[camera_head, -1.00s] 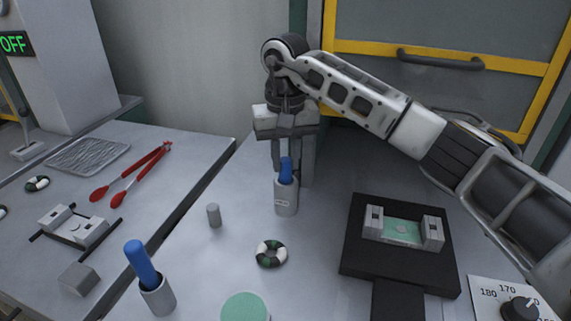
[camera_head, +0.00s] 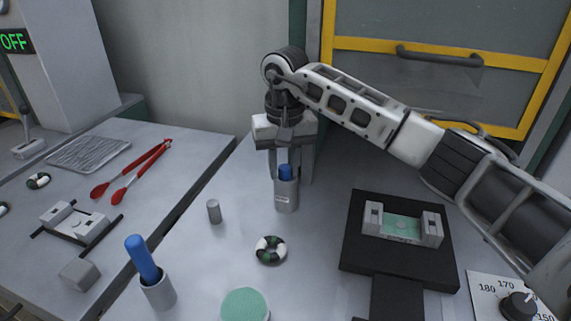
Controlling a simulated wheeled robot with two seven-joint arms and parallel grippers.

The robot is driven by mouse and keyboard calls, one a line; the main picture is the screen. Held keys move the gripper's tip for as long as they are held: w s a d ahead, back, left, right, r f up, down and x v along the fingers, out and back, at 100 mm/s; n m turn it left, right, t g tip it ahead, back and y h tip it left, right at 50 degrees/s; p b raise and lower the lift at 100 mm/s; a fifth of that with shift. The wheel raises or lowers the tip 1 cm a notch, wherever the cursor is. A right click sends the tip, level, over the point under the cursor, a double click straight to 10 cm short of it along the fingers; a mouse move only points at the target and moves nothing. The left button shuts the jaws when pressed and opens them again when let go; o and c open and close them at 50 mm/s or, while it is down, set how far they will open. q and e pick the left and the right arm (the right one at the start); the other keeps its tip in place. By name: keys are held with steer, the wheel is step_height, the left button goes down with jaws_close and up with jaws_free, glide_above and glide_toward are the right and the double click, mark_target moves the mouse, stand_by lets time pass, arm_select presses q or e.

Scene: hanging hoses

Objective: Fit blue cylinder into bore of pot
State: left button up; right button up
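A blue cylinder (camera_head: 286,172) stands upright in the mouth of a grey pot (camera_head: 286,196) with a small label. Only its short upper end shows above the rim. My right gripper (camera_head: 291,163) points straight down over it, with its fingers at the cylinder's upper end and beside the pot's rim. Whether the fingers press on the cylinder is too small to tell. A second blue cylinder (camera_head: 141,258) leans in another grey pot (camera_head: 158,292) at the front left. My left gripper is not in view.
A small grey peg (camera_head: 214,211), a green-white ring (camera_head: 270,249) and a green-topped round thing (camera_head: 245,307) stand near the pot. A black fixture (camera_head: 365,255) and a dial (camera_head: 518,305) are at right. Red tongs (camera_head: 131,170) lie on the left table.

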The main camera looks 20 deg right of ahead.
mark_target(285, 168)
steer(key=shift+o, duration=0.5)
steer(key=shift+s+d+f, duration=0.1)
steer(key=shift+s+f, duration=0.05)
steer(key=shift+f, duration=0.5)
steer(key=shift+d, duration=0.25)
steer(key=shift+r, duration=0.1)
step_height(285, 168, up, 13)
steer(key=shift+a+r, duration=0.15)
steer(key=shift+a, duration=0.05)
